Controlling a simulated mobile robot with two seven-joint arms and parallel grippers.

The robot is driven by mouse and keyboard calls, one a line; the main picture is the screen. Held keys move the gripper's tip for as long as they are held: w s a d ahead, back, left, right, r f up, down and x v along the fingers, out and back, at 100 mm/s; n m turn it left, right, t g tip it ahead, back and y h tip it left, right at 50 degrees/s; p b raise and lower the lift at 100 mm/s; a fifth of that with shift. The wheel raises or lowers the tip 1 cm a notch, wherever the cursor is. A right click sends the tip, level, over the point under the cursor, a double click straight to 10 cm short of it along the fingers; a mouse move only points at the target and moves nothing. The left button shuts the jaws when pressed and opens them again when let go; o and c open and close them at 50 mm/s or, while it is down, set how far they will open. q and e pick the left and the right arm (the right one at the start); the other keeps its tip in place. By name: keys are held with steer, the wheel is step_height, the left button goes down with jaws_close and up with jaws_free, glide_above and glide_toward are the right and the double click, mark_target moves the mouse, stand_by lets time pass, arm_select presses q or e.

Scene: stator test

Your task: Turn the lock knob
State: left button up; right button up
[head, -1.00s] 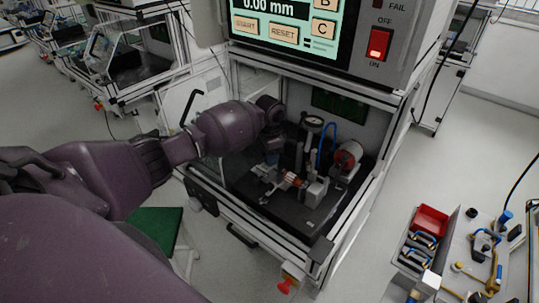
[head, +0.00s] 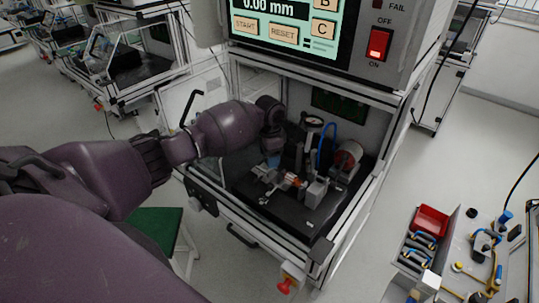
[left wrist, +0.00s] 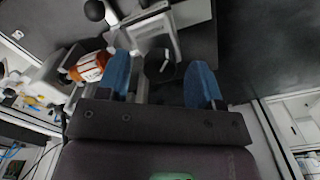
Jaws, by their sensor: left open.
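My left gripper (head: 272,158) is inside the test station, pointing down over the left part of the fixture. In the left wrist view, its two blue fingers (left wrist: 160,78) are apart. A black knob (left wrist: 160,66), apparently the lock knob, shows between them, closer to the left finger; I cannot tell whether either finger touches it. In the head view this knob is hidden or too small to tell. The orange and white stator (left wrist: 88,66) lies left of the fingers; in the head view the stator (head: 291,179) is right of the gripper. My right gripper is not in view.
The fixture stands on a black base plate (head: 296,213) within the station's metal frame. A second black knob (left wrist: 95,10) is near the left wrist view's top edge.

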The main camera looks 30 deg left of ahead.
arm_select(q)
step_height(320, 180, up, 11)
steer(key=shift+b, duration=0.4)
steer(key=shift+f, duration=0.15)
stand_by(0.5)
